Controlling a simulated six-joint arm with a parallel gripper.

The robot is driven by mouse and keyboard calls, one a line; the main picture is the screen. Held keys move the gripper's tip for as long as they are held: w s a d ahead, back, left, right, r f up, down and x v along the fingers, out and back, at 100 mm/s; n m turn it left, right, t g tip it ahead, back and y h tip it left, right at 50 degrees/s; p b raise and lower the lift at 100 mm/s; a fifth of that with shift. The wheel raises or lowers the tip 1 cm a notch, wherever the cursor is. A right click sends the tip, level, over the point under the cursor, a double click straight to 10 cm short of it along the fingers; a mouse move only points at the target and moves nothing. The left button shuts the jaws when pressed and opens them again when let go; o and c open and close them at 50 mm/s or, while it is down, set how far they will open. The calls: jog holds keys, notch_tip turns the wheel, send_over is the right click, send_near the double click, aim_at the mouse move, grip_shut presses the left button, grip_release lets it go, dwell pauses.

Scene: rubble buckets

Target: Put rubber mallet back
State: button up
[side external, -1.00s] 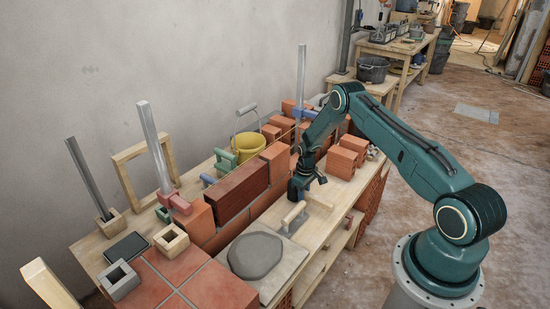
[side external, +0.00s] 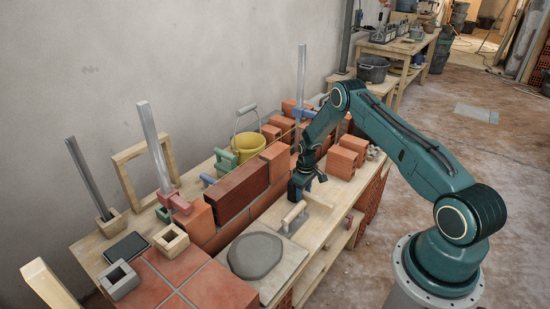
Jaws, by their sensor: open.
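My gripper (side external: 298,192) is low over the wooden bench, right of the brick wall. It is seen from the side and its fingertips are small and dark. I cannot make out a rubber mallet for certain. A pale, handle-like piece (side external: 319,202) lies on the bench just right of my gripper; I cannot tell what it belongs to or whether the fingers touch it. A trowel with a wooden handle (side external: 294,214) lies just in front of my gripper.
The dark red brick wall (side external: 240,191) stands left of my gripper. A grey mortar patch (side external: 255,255) lies on a board in front. A yellow bucket (side external: 246,147) stands behind the wall, and orange bricks (side external: 341,160) stand to the right. Upright metal posts rise at the left.

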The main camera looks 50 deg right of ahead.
notch_tip(320, 180, up, 11)
dwell(0.6)
jog(key=shift+r, duration=0.15)
dwell(0.3)
notch_tip(320, 180, up, 17)
jog(key=t, duration=0.1)
send_over(304, 192)
jog(key=a, duration=0.7)
jog(key=s+a+r+t, duration=0.1)
jog(key=s+a+r, duration=0.4)
jog(key=a+r, duration=0.5)
jog(key=s+a+r+t, duration=0.2)
jog(key=s+a+r, duration=0.4)
jog(key=s+r, duration=0.45)
jog(key=s+a+t, duration=0.1)
jog(key=s+a, duration=0.3)
jog(key=s, duration=0.9)
jog(key=shift+s+a+f+t, duration=0.15)
jog(key=shift+f+t, duration=0.15)
